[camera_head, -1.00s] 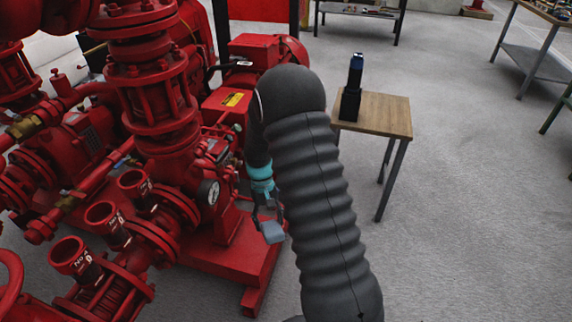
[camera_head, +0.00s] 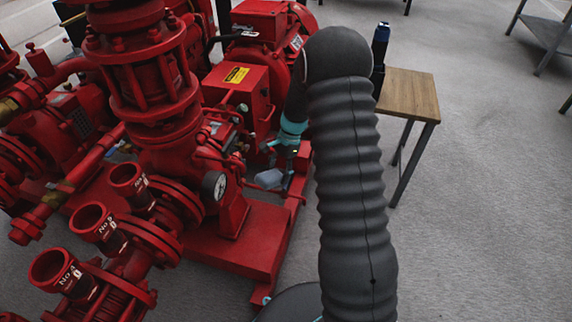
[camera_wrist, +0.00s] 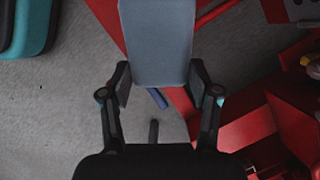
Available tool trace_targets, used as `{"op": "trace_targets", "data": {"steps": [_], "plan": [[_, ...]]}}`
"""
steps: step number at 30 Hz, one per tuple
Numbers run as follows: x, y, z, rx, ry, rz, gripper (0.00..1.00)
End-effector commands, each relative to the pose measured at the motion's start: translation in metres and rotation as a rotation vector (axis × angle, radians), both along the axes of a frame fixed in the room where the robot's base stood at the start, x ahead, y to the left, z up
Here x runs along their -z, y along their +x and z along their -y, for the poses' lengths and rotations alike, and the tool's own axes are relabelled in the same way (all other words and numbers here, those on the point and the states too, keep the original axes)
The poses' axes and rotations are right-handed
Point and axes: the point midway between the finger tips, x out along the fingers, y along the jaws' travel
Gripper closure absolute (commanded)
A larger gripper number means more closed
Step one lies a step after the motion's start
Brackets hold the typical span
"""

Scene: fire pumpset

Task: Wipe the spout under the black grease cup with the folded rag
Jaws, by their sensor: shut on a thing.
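My gripper (camera_head: 284,165) is shut on the folded rag (camera_head: 268,179), a flat grey-blue pad. It hangs low beside the red pump unit, over the right side of its base. In the wrist view the rag (camera_wrist: 157,40) is gripped between both fingers of my gripper (camera_wrist: 160,84) and points away from the palm. I cannot make out the black grease cup or the spout for certain. The rag hides part of what lies beyond it in the wrist view.
The red pumpset (camera_head: 160,130), with pipes, flanges and a gauge (camera_head: 214,185), fills the left side. Its red base (camera_head: 235,250) edges the floor. A wooden-topped table (camera_head: 410,93) with a dark blue-topped bottle (camera_head: 380,45) stands right.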

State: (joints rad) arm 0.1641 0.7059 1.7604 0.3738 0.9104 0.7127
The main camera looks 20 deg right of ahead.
Motion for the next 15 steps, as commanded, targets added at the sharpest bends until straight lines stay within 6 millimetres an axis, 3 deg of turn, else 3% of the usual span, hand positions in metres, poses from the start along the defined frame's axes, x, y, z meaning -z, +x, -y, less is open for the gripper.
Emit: {"op": "trace_targets", "data": {"steps": [15], "plan": [[0.004, 0.041, 0.035, 0.774, 0.001, 0.0, 0.59]]}}
